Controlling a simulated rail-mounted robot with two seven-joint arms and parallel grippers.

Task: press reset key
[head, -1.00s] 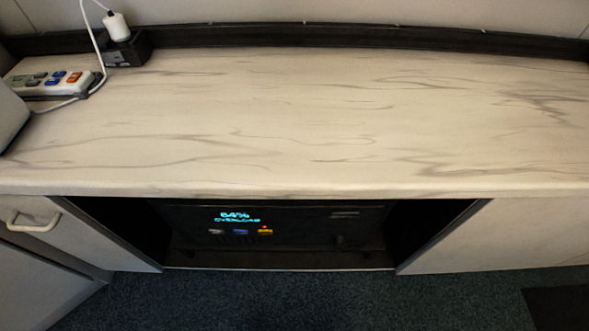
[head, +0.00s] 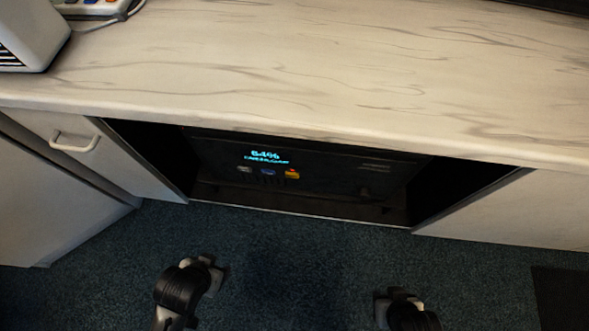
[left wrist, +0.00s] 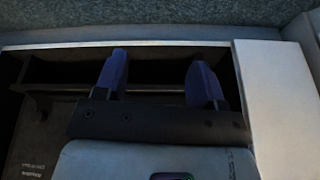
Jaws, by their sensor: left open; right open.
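A dark panel unit (head: 320,180) sits in the recess under the counter in the head view. Its lit display (head: 265,156) reads 64% with a second line, blurred now. Below it are a grey key (head: 244,169), a blue key (head: 268,172) and a yellow-orange key (head: 291,174) with a red spot. I cannot read which is reset. My left gripper (head: 212,268) is over the carpet, in front of and below the unit. In the left wrist view its two blue fingers (left wrist: 160,80) stand apart and empty. My right gripper (head: 400,296) is open, low over the carpet to the right.
The marbled counter (head: 330,75) overhangs the recess. A drawer with a white handle (head: 74,144) is on the left, and a pale cabinet panel (head: 530,208) is on the right. A power strip (head: 95,7) lies at the top left. The carpet (head: 300,260) in front is clear.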

